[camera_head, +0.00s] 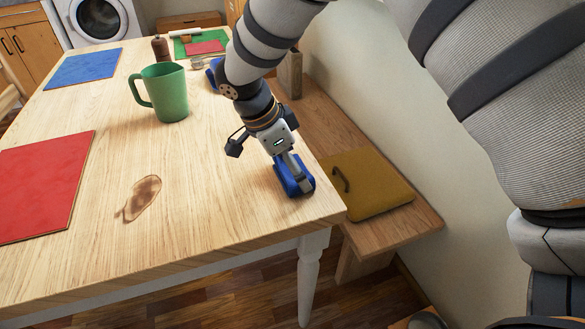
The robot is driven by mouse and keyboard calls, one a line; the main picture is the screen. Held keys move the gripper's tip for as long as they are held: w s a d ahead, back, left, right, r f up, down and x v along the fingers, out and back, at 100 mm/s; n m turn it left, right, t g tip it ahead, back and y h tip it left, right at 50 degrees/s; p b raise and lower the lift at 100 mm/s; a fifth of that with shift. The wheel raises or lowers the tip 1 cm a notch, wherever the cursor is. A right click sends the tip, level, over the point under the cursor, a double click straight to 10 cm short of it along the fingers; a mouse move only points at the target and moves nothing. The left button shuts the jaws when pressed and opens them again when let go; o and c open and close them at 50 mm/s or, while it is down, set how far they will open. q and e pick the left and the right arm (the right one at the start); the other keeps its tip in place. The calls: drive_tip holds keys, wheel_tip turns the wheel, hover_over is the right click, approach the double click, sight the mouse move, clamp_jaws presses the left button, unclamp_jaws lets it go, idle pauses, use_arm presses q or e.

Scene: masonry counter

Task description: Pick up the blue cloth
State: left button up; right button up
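A second blue item (212,77) is partly hidden behind the forearm.
A green pitcher (170,95) stands mid-table, with a pepper mill (160,50) behind it. A blue mat (83,68) and a red mat (45,180) lie at left. A bench with a mustard cushion (375,188) is right of the table.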

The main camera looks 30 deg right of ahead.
sight(297, 160)
wheel_tip(297, 160, up, 4)
drive_tip(key=shift+f, duration=0.1)
drive_tip(key=s+a+r, duration=0.1)
drive_tip(key=s+a+r+p, duration=0.1)
drive_tip(key=r, duration=0.1)
drive_tip(key=s+r, duration=0.1)
drive_tip(key=r, duration=0.1)
drive_tip(key=shift+a+r+p, duration=0.1)
drive_tip(key=shift+a+p, duration=0.25)
drive_tip(key=shift+a, duration=0.05)
drive_tip(key=s+a+r+p, duration=0.1)
drive_tip(key=s+a+r, duration=0.3)
drive_tip(key=s+a, duration=0.3)
drive_tip(key=shift+r, duration=0.15)
drive_tip(key=shift+o, duration=0.8)
drive_tip(key=shift+s, duration=0.1)
drive_tip(key=c, duration=0.5)
use_arm(q)
drive_tip(key=shift+t, duration=0.8)
drive_tip(key=w+r, duration=0.4)
use_arm(e)
drive_tip(key=shift+d, duration=0.1)
